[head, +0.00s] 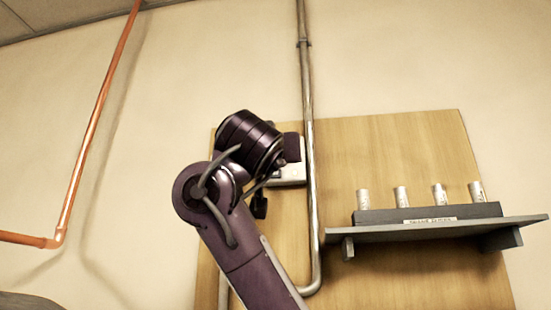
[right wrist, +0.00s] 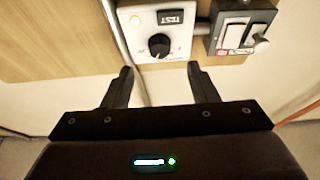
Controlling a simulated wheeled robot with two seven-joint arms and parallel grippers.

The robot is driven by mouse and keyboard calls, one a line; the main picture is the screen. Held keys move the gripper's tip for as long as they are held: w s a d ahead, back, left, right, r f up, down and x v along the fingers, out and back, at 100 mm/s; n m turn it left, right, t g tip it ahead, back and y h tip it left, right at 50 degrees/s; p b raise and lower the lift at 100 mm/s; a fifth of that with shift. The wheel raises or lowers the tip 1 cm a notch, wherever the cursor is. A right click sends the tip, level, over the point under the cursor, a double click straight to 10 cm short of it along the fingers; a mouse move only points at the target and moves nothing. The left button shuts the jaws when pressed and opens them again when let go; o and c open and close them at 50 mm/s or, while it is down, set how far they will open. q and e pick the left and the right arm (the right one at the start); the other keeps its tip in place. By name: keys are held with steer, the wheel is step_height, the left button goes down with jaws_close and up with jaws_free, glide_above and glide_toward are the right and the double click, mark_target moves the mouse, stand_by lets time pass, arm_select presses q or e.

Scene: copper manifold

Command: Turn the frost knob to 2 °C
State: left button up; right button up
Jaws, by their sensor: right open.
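The frost knob (right wrist: 159,46) is a round black dial on a white control box (right wrist: 143,20) in the right wrist view. A pale mark shows on the knob, but the scale around it is too small to read. My right gripper (right wrist: 160,71) is open, with its two dark fingers spread to either side of the knob's line and nothing between them. The fingertips appear short of the knob, not touching it. In the head view my purple right arm covers most of the white box (head: 292,174) and hides the knob. My left gripper is not in view.
A grey switch box (right wrist: 232,28) with rocker switches sits right beside the control box. A metal conduit (head: 307,100) runs close by it. A shelf (head: 440,231) with several metal cylinders stands at right on the wooden board (head: 400,140). A copper pipe (head: 95,120) runs at left.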

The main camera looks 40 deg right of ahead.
steer(key=p+x, duration=0.6)
steer(key=x, duration=0.1)
steer(key=shift+w+d+r, duration=0.2)
steer(key=shift+d, duration=0.05)
steer(key=shift+c, duration=0.2)
steer(key=c, duration=0.9)
